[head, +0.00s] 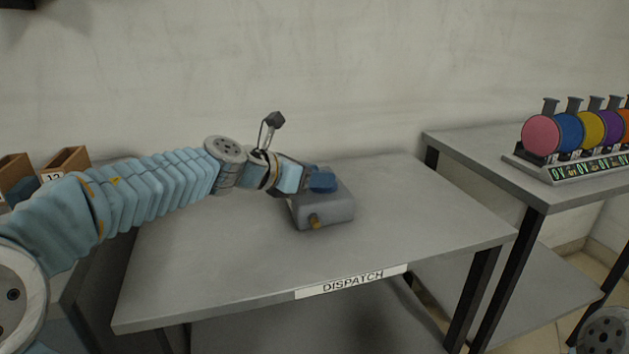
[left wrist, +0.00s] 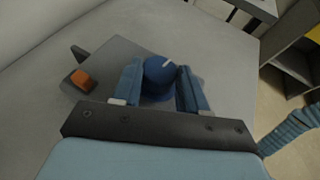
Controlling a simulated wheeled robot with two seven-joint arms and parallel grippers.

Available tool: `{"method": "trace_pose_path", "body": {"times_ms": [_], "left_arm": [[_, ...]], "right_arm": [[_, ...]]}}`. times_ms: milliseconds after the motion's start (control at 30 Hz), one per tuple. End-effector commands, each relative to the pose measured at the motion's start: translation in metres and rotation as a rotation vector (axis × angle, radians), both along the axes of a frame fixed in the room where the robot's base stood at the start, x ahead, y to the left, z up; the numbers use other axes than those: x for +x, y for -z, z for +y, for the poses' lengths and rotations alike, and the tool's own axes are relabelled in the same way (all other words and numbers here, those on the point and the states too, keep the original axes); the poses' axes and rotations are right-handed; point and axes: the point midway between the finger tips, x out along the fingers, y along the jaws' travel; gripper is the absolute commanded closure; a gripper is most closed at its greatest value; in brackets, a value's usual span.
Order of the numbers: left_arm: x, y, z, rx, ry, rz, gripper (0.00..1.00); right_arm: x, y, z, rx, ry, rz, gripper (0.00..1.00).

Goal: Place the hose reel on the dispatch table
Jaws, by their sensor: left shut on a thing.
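The hose reel, as I take it, is the grey box-shaped body (head: 330,211) on the dispatch table (head: 220,265). My left gripper (head: 309,179) is at the knob. In the left wrist view its two blue fingers (left wrist: 159,88) stand on either side of the blue knob (left wrist: 160,76), shut on it. My right gripper is out of view.
A second table (head: 480,150) on the right bears a stand with several coloured discs (head: 570,132). Brown bins (head: 66,160) stand at the far left. The tabletop around the grey body is clear, with a wall behind.

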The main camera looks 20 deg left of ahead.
Motion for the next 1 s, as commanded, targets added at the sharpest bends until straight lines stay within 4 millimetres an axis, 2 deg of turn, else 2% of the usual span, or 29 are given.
{"method": "trace_pose_path", "body": {"times_ms": [367, 400, 533, 867, 1000], "left_arm": [[0.0, 0.003, 0.0, -0.001, -0.001, -0.003, 1.0], [0.0, 0.003, 0.0, -0.001, 0.0, 0.0, 0.51], [0.0, 0.003, 0.0, -0.001, 0.0, 0.001, 0.32], [0.0, -0.003, 0.0, -0.001, 0.0, -0.001, 0.32], [-0.016, -0.009, 0.011, 0.0, -0.004, -0.002, 0.32]], "right_arm": [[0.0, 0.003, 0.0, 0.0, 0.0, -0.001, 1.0], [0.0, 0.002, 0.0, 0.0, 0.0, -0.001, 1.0], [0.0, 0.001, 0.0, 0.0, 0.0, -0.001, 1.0], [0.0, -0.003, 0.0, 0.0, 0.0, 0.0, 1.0], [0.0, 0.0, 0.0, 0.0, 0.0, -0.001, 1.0]]}}
